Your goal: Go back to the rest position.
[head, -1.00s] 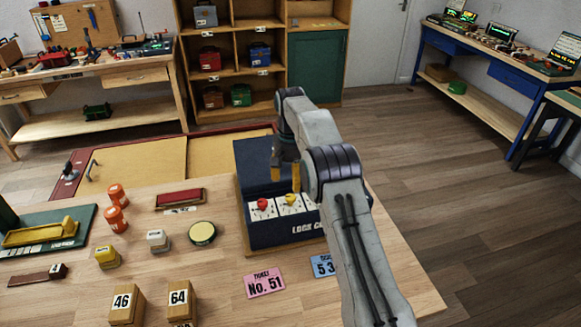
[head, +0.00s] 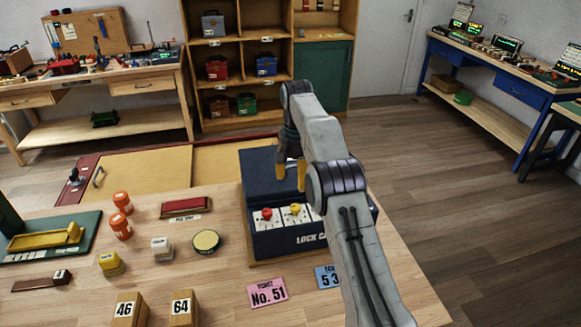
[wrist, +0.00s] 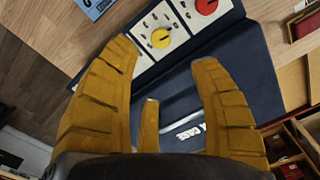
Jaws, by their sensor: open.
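My gripper (head: 291,174) is open and empty, with yellow fingers spread. The wrist view shows the open fingers (wrist: 172,75) above the same case (wrist: 262,62). A red knob (head: 267,213) and a yellow knob (head: 295,209) sit on white plates on the case's front panel. The yellow knob (wrist: 160,38) and the red knob (wrist: 206,6) also show in the wrist view. The right part of the panel is hidden behind my arm.
A pink ticket (head: 267,292) and a blue ticket (head: 327,276) lie in front of the case. The wooden floor to the right is clear.

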